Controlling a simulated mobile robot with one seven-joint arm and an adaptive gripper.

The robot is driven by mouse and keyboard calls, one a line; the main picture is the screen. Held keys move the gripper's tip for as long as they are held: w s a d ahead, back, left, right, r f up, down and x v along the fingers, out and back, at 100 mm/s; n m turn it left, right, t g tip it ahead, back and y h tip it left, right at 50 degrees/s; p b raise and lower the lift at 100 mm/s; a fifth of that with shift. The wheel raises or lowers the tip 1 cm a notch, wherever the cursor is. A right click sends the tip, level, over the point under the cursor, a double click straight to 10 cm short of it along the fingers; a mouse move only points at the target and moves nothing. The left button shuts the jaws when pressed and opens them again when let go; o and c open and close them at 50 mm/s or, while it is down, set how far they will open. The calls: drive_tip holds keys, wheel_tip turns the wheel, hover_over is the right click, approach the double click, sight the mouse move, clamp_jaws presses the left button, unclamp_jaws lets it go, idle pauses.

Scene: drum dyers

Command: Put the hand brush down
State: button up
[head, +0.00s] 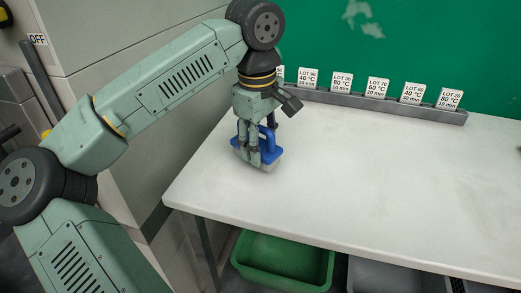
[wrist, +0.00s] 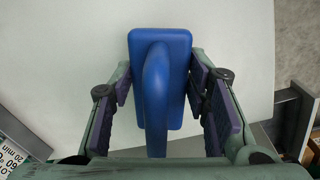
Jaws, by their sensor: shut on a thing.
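The blue hand brush (head: 268,150) is in my gripper (head: 256,146) at the left end of the white table (head: 350,180). Its pale bristles face down, close to or on the table top; I cannot tell whether they touch. In the wrist view the brush (wrist: 160,80) shows from above, with its handle running down the middle. My gripper (wrist: 165,105) has one finger on each side of it. The contact of the fingers on the handle is partly hidden at the bottom of that view.
A grey rail (head: 380,105) with several lot cards stands along the table's back edge. The table is bare to the right of the brush. A green bin (head: 282,262) and a grey bin (head: 395,276) stand under the table. A pale wall is at left.

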drive_tip(key=shift+a+f, duration=0.1)
drive_tip(key=shift+f, duration=1.25)
drive_tip(key=shift+f, duration=0.2)
drive_tip(key=o, duration=1)
drive_tip(key=shift+r, duration=0.1)
drive_tip(key=r, duration=1.2)
drive_tip(key=shift+s+a+r, duration=0.15)
drive_tip(key=shift+s+a, duration=0.1)
drive_tip(key=shift+s, duration=0.1)
